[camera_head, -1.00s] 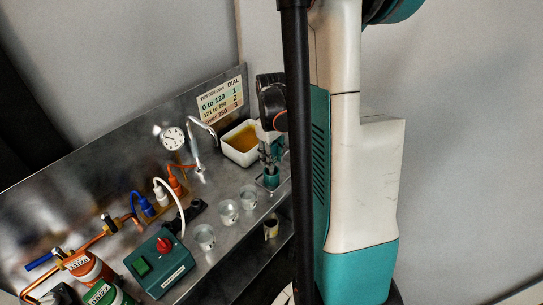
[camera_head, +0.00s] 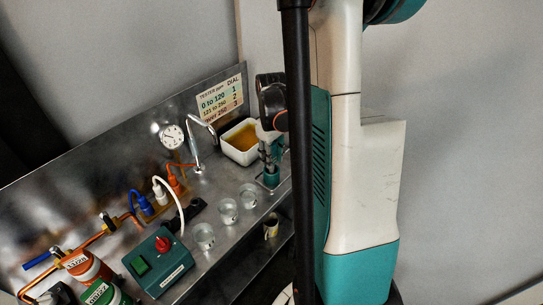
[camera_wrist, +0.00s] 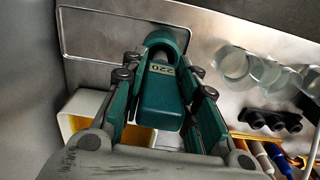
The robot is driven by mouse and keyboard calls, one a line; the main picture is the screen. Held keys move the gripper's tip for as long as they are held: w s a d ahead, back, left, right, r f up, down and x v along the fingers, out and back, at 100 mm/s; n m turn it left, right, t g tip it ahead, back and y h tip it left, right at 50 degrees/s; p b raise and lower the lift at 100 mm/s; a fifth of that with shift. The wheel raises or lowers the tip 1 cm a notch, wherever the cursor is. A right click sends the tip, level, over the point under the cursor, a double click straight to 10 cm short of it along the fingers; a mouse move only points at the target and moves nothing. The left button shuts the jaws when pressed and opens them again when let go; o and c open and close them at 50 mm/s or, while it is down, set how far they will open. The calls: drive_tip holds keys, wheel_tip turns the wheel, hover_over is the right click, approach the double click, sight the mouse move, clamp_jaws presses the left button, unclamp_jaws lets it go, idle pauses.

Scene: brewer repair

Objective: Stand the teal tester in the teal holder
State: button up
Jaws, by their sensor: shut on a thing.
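The teal tester (camera_wrist: 160,98), its small display reading 220, is between the two fingers of my gripper (camera_wrist: 160,76) in the wrist view. My gripper is shut on it. The teal holder (camera_wrist: 167,36) shows as a rounded teal rim just beyond the tester's far end. The tester's far end lines up with this rim; I cannot tell how deep it sits inside. In the head view the holder (camera_head: 271,180) stands on the steel bench near its right end, with my gripper (camera_head: 268,152) right above it. My arm hides part of this area.
A white tub of amber liquid (camera_head: 227,151) stands just left of the holder. Several clear cups (camera_head: 228,211) line the bench front. A faucet (camera_head: 195,140), a gauge (camera_head: 172,136) and a teal switch box (camera_head: 158,262) are further left. A dial sign (camera_head: 220,99) hangs behind.

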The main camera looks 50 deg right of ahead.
sight(272, 144)
drive_tip(key=shift+f, duration=0.1)
idle(0.3)
drive_tip(key=o, duration=1.7)
drive_tip(key=shift+r+p, duration=2.25)
drive_tip(key=shift+r, duration=1.3)
